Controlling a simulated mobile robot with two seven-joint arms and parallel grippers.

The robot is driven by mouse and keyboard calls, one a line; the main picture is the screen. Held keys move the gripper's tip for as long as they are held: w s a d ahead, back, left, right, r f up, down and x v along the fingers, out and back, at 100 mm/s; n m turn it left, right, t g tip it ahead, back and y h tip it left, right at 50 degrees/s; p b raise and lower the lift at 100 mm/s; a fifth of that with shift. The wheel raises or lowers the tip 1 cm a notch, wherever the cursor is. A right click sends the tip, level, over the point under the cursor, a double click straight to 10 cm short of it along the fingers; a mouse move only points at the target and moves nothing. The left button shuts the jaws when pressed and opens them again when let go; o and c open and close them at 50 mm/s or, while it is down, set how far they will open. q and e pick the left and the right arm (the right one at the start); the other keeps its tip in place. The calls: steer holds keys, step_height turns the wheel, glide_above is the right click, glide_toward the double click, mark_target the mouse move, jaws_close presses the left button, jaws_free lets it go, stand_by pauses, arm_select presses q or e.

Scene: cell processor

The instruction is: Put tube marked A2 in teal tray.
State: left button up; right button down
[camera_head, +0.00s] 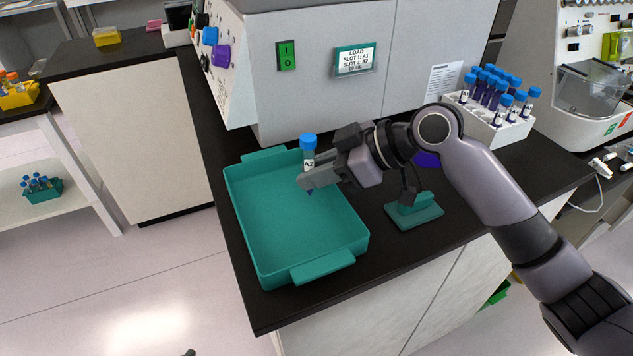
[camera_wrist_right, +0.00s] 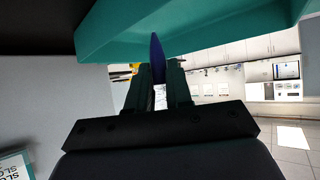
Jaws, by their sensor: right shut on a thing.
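The tube marked A2 (camera_head: 309,143) has a blue cap and a white label, and stands about upright. My right gripper (camera_head: 305,181) is shut on it, with the cap above the fingers and the dark tip below them. In the right wrist view the tube (camera_wrist_right: 157,58) shows dark between the fingers of the right gripper (camera_wrist_right: 158,75). The teal tray (camera_head: 330,273) is on the black counter and looks empty. The tube is over the tray's right part in the head view; its exact height cannot be told.
A white rack (camera_head: 513,133) with several blue-capped tubes stands right on the counter. A teal stand (camera_head: 415,211) sits right of the tray, partly hidden by my arm. The grey machine (camera_head: 320,70) rises behind the tray. The counter's front edge is close to the tray.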

steer(key=shift+f, duration=1.4)
steer(key=shift+f, duration=0.15)
steer(key=c, duration=1)
jaws_free()
steer(key=shift+d+r, duration=0.1)
steer(key=shift+r, duration=0.15)
steer(key=b+v, duration=0.1)
steer(key=v, duration=1)
steer(key=shift+d+r, duration=0.2)
steer(key=shift+d, duration=0.1)
